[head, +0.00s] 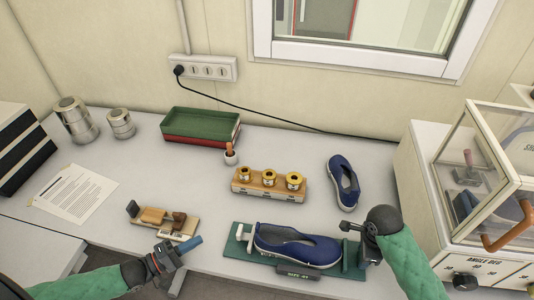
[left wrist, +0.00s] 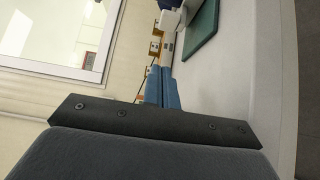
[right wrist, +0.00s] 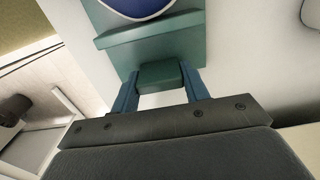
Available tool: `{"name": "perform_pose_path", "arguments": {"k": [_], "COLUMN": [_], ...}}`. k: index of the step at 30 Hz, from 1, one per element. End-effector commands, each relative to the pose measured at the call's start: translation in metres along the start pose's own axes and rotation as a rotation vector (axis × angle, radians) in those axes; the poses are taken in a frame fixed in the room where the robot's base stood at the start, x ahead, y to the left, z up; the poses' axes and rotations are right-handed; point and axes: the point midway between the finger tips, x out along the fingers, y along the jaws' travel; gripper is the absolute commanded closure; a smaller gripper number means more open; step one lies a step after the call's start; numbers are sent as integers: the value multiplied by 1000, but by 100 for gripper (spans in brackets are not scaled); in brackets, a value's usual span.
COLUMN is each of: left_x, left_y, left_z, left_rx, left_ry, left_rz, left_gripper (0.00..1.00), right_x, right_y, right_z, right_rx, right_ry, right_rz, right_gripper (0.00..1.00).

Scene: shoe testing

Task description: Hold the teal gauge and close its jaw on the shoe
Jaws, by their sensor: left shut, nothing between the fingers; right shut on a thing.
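The teal gauge (head: 240,250) lies flat near the front edge of the table, right of centre. A navy shoe (head: 298,246) rests on it, its side facing me. My right gripper (head: 357,228) is at the gauge's right end; the right wrist view shows its blue fingers (right wrist: 158,80) shut on a teal block (right wrist: 160,74). Beyond the block is the gauge's teal crossbar (right wrist: 150,30), and the shoe's edge (right wrist: 135,8) shows behind it. My left gripper (head: 194,243) is shut and empty, left of the gauge. Its closed fingers (left wrist: 162,86) show in the left wrist view.
A second navy shoe (head: 343,183) lies behind the gauge. A wooden holder with gold-topped pieces (head: 268,188) stands behind it. A small wooden fixture (head: 163,221) is near my left gripper. Green and red trays (head: 200,127) sit at the back. A cabinet (head: 437,190) borders the right.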

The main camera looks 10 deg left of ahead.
Motion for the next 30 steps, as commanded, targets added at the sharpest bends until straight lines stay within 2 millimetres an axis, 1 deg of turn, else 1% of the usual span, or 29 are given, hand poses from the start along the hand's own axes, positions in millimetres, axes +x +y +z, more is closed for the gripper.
{"name": "perform_pose_path", "arguments": {"k": [1,16,18,22,30], "left_x": [8,75,80,90,99], "left_y": [1,1,0,0,0], "left_z": [0,0,9,19,28], "left_rx": [0,0,-2,-1,0], "left_ry": [1,1,0,0,0], "left_rz": [4,3,3,2,1], "left_gripper": [100,100,100,100,100], "right_x": [0,0,0,0,0], "right_y": [0,0,0,0,0], "right_z": [0,0,0,0,0], "right_rx": [0,0,0,0,0], "right_ry": [0,0,0,0,0], "right_rz": [0,0,0,0,0], "right_gripper": [82,82,82,82,82]}}
